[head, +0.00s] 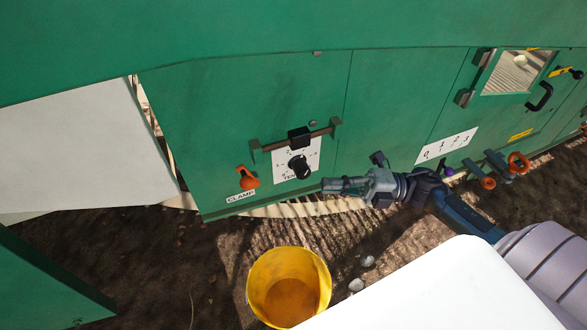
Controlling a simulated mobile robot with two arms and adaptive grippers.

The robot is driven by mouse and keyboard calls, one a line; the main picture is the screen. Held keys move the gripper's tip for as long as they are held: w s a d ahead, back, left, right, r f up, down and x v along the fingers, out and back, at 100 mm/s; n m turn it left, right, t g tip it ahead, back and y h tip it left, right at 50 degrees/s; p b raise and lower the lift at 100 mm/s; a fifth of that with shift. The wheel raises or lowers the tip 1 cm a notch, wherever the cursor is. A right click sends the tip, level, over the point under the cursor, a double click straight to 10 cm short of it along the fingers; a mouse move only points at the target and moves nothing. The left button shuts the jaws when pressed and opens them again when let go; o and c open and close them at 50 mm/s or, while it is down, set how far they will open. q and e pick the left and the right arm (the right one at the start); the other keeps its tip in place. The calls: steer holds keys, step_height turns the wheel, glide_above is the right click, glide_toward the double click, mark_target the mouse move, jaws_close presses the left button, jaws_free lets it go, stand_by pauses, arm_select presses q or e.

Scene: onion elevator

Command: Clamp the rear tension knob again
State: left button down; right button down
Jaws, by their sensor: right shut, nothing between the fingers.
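The black tension knob (299,167) sits on a white dial plate marked "TEN..." on the green machine panel. An orange clamp lever (247,178) stands to its left, above a white label reading "CLAMP". My right gripper (324,186) is shut and empty. It points left, just below and right of the knob, and appears apart from both the knob and the lever. A black slider block (299,136) sits on a rail above the dial. My left gripper is not in view.
A yellow bucket (289,287) stands on the soil below the panel, with pale onions (367,261) beside it. Further right are a white 0-1-2-3 scale (447,146), orange knobs (518,162), a black handle (540,97) and a window. Bare soil lies left of the bucket.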

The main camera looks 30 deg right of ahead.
mark_target(252, 185)
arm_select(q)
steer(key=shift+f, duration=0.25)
arm_select(e)
steer(key=x, duration=1.3)
steer(key=shift+a, duration=0.25)
arm_select(q)
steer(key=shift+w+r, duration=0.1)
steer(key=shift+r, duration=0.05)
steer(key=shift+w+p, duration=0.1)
steer(key=shift+p, duration=0.2)
arm_select(e)
steer(key=shift+w+r, duration=0.1)
steer(key=shift+r, duration=0.05)
